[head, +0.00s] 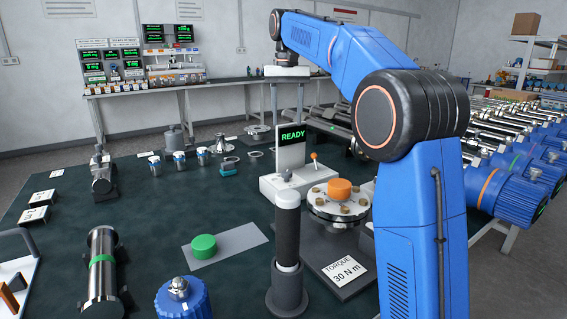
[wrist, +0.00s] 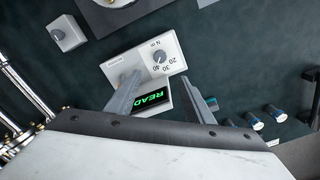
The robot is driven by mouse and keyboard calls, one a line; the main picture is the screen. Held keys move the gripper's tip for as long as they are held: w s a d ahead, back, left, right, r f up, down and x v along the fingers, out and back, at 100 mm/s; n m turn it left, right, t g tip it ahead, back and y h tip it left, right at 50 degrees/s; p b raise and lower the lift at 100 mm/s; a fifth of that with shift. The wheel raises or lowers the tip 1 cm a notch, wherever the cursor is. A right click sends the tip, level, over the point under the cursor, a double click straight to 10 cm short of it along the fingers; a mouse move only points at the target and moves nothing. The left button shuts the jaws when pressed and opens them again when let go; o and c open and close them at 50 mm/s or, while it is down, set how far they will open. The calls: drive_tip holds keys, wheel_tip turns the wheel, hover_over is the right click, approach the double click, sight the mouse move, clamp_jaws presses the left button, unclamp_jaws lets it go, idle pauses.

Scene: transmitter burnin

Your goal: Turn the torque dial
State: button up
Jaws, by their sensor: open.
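The torque dial (wrist: 159,57) is a small grey knob on a white panel (wrist: 140,65) marked N m with 20, 30 and 40. In the head view the dial (head: 286,174) sits on the white base below the READY screen (head: 293,135). My gripper (wrist: 158,84) is open and empty, above the panel, its fingers either side of the screen in the wrist view. The dial shows just past the fingertips, not between the jaws. In the head view my gripper (head: 287,115) points down behind the screen. The dial's pointer is too small to read.
A card (head: 345,271) reads TORQUE 30 N m. An orange-topped flange (head: 338,200) and a black-gripped upright post (head: 287,245) stand in front of the panel. A green cap (head: 204,247) lies on a grey mat to the left. A small white box with a knob (wrist: 68,32) is beside the panel.

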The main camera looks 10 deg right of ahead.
sight(287, 172)
wheel_tip(287, 172, down, 17)
drive_tip(key=shift+f, duration=0.2)
idle(0.5)
drive_tip(key=shift+c, duration=0.3)
drive_tip(key=c, duration=1)
